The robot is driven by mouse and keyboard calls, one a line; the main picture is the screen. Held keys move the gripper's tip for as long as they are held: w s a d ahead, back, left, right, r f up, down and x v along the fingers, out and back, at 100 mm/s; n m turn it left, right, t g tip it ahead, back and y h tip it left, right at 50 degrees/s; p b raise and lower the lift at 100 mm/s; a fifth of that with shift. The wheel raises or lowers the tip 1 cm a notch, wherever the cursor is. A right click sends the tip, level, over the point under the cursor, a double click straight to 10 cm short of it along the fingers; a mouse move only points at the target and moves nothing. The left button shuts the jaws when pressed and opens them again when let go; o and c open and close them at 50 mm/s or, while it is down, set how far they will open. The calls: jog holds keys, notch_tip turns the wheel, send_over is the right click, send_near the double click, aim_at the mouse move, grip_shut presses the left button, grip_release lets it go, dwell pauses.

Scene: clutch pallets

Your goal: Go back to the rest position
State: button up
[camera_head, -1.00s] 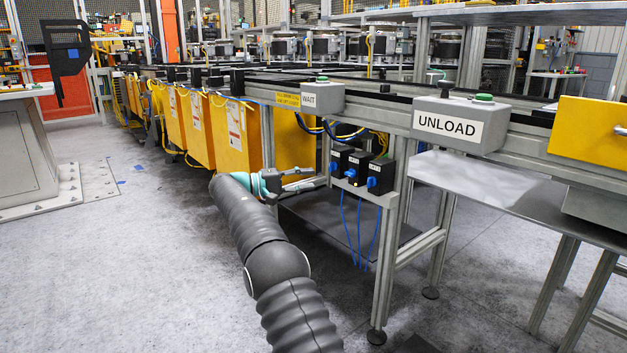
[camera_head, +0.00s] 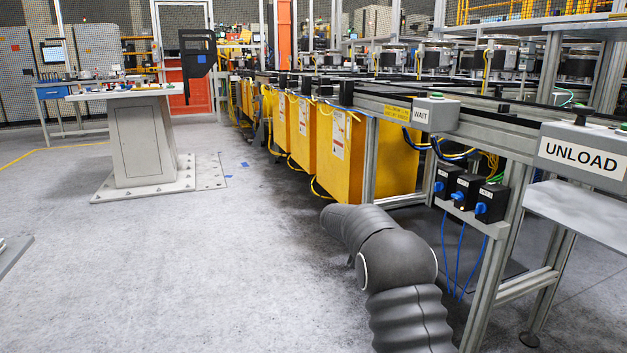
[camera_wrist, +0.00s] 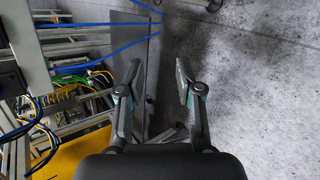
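My gripper (camera_wrist: 158,85) shows in the wrist view with its two fingers apart and nothing between them. Floor and a dark grey plate lie below it. In the head view my dark ribbed arm reaches forward beside the conveyor frame, and the gripper itself is hidden behind the arm. The conveyor (camera_head: 470,113) carries a WAIT button box (camera_head: 436,112) and an UNLOAD button box (camera_head: 583,152).
Yellow panels (camera_head: 340,155) line the conveyor's side. Small black boxes with blue knobs (camera_head: 468,192) and hanging blue cables are close to my arm; blue cables (camera_wrist: 95,25) also cross the wrist view. A grey pedestal table (camera_head: 143,140) stands left. The floor between is clear.

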jog(key=s+a+r+m+t+y+p, duration=0.1)
jog(key=s+a+r+y+p, duration=0.2)
jog(key=s, duration=1.1)
jog(key=s+a+r+m+y+p, duration=0.1)
jog(key=s+a+r+m+y, duration=0.2)
jog(key=s, duration=1)
jog(key=s+a+r+t+y+p, duration=0.15)
jog(key=s+r+y, duration=0.3)
jog(key=s, duration=0.95)
jog(key=s+r+t+p, duration=0.2)
jog(key=s+r, duration=0.3)
jog(key=r, duration=0.1)
jog(key=shift+m, duration=0.4)
jog(key=shift+s, duration=0.1)
